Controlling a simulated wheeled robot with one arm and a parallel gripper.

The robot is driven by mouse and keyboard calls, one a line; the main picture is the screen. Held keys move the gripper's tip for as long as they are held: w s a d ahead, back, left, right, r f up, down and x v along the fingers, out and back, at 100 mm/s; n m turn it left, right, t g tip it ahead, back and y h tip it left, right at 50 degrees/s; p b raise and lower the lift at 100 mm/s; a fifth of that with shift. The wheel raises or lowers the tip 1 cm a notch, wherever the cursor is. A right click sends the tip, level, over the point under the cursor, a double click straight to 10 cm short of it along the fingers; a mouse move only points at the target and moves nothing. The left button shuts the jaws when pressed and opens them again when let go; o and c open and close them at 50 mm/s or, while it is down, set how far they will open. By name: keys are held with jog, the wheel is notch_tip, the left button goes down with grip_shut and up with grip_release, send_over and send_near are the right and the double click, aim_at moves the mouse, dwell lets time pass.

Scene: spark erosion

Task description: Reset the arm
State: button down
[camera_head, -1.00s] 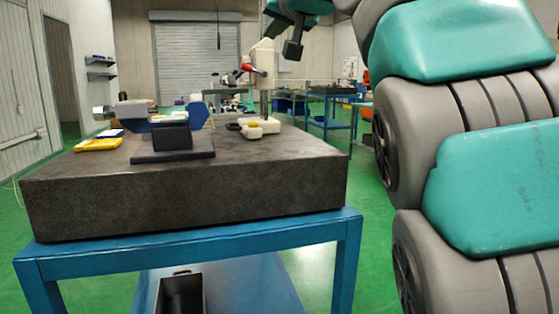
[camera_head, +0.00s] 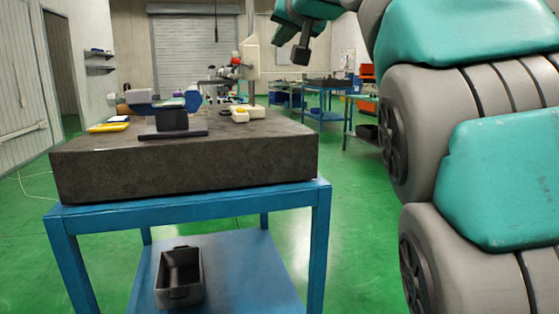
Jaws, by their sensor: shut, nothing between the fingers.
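My arm (camera_head: 420,40) fills the right side of the view, with teal covers and grey joints. Its far end reaches in at the top. My gripper (camera_head: 300,54) is a small dark shape there, pointing down and shut, with nothing seen in it. It hangs in the air, in the picture to the upper right of the granite-topped table, and touches nothing. The fingertips are too small to make out in detail.
A dark granite slab (camera_head: 185,168) lies on a blue table frame (camera_head: 190,207). On it stand a black stand (camera_head: 173,120), a yellow case (camera_head: 108,127) and a pale upright device (camera_head: 249,65). A black bin (camera_head: 180,275) sits on the lower shelf. Green floor (camera_head: 350,240) is clear to the right.

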jog(key=s+d+f+m+g+h, duration=0.1)
jog(key=s+d+f+g, duration=0.25)
jog(key=f, duration=0.75)
jog(key=s+d+f+g+h, duration=0.15)
jog(key=s+d+f, duration=0.25)
jog(key=f, duration=0.6)
jog(key=s+d+f+m+g+h, duration=0.1)
jog(key=s+d+f+g, duration=0.25)
jog(key=f, duration=0.75)
jog(key=s+d+f+n+g, duration=0.1)
jog(key=s+d+f+g, duration=0.1)
jog(key=s+f, duration=1)
jog(key=s+d+f+n+g+h, duration=0.1)
jog(key=s+f+g, duration=0.4)
jog(key=s+f, duration=0.7)
jog(key=s, duration=0.5)
jog(key=shift+d, duration=0.35)
jog(key=shift+f+g, duration=0.1)
jog(key=shift+g, duration=0.15)
